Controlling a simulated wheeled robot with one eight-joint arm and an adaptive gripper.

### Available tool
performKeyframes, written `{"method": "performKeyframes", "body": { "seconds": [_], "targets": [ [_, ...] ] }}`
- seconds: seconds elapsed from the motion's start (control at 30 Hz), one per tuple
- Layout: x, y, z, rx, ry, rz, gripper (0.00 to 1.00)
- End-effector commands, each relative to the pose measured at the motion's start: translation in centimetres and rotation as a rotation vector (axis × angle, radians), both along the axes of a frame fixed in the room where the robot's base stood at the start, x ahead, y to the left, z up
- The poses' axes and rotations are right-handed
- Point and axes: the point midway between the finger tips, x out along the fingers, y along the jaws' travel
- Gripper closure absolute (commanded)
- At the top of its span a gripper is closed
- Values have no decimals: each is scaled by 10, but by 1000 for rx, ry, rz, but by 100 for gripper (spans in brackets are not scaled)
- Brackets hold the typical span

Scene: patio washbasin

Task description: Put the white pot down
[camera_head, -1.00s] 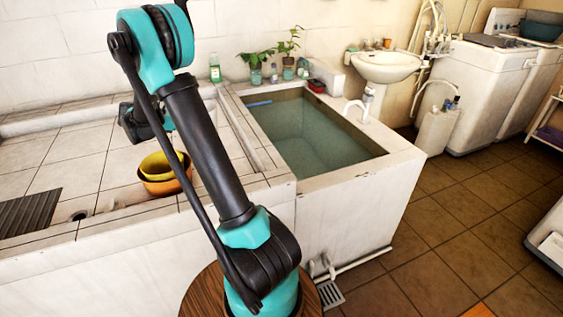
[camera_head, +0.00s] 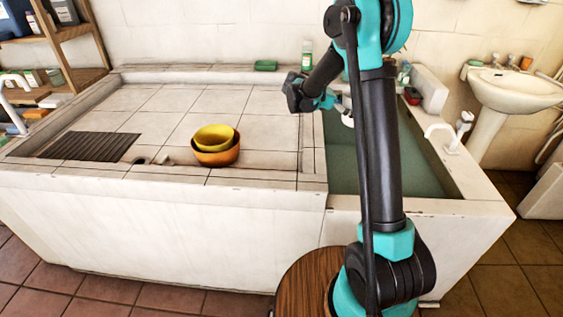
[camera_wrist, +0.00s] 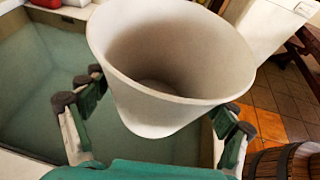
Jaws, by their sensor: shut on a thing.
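The white pot (camera_wrist: 170,70) fills the upper middle of the wrist view, its mouth tilted toward the camera and its inside empty. My gripper (camera_wrist: 165,107) is shut on it, with one dark-padded finger on each side of its lower wall. The held pot appears above the water of the basin (camera_wrist: 30,110). In the head view my gripper (camera_head: 328,101) is near the basin's left edge, partly behind my arm. A small white patch shows there, but I cannot tell whether it is the pot.
A yellow bowl (camera_head: 214,134) sits in an orange bowl (camera_head: 217,156) on the tiled counter (camera_head: 110,105). A dark ribbed mat (camera_head: 90,147) lies to the left. The tiles around the bowls are mostly clear. A white tap (camera_head: 445,135) stands at the basin's right rim.

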Motion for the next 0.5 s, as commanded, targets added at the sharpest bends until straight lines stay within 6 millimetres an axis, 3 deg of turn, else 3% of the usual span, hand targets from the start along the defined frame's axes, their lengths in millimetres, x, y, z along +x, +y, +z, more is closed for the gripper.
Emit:
{"method": "performKeyframes", "body": {
  "seconds": [0.03,0.27,0.5],
  "targets": [
    [2,24,3,0,0,51,51],
    [-1,120,15,1,-1,255,51],
    [-18,217,28,1,-1,467,51]
  ]
}}
